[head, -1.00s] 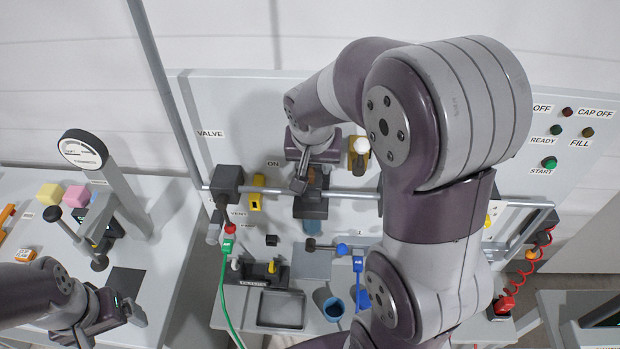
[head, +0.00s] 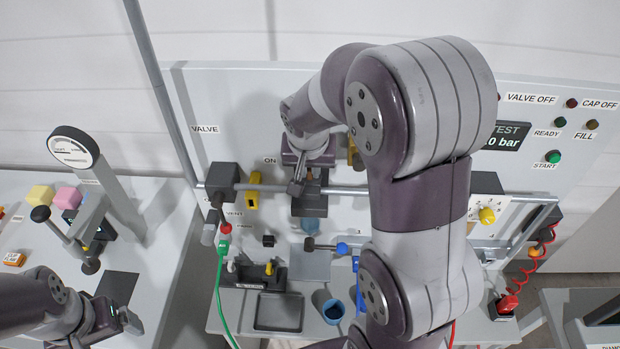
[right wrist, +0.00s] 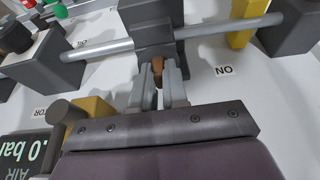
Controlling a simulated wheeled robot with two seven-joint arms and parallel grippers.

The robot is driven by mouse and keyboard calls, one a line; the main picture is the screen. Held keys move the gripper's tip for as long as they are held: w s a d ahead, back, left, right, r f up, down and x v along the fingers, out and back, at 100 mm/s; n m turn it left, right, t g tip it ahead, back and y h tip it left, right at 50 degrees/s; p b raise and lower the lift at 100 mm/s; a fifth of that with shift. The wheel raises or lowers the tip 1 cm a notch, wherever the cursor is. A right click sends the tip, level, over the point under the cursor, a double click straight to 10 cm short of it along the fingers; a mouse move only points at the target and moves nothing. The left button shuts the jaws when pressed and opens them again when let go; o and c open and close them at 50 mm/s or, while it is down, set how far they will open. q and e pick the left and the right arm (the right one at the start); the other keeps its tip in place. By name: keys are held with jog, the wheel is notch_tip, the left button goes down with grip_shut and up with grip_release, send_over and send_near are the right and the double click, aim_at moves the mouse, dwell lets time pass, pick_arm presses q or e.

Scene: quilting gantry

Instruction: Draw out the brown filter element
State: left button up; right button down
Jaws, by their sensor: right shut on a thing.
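The brown filter element (right wrist: 158,72) shows as a small brown piece between the fingers of my right gripper (right wrist: 158,88) in the right wrist view. My right gripper is shut on it, right at the dark grey housing (right wrist: 155,25) on the pipe. How much of the element is still inside the housing is hidden. In the head view my right gripper (head: 298,185) is above the dark housing (head: 309,205), with a bit of brown between the fingers. My left gripper (head: 128,322) is at the lower left, away from the panel; its fingers are too unclear to judge.
A grey pipe (head: 345,190) crosses the panel at the housing. A yellow piece (head: 253,190) stands left of the housing. A green hose (head: 219,285) and a blue cup (head: 333,311) are lower down. An empty grey tray (head: 279,312) lies on the bench.

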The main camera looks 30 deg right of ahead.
jog(key=shift+r+p, duration=1.5)
jog(key=shift+r, duration=1.65)
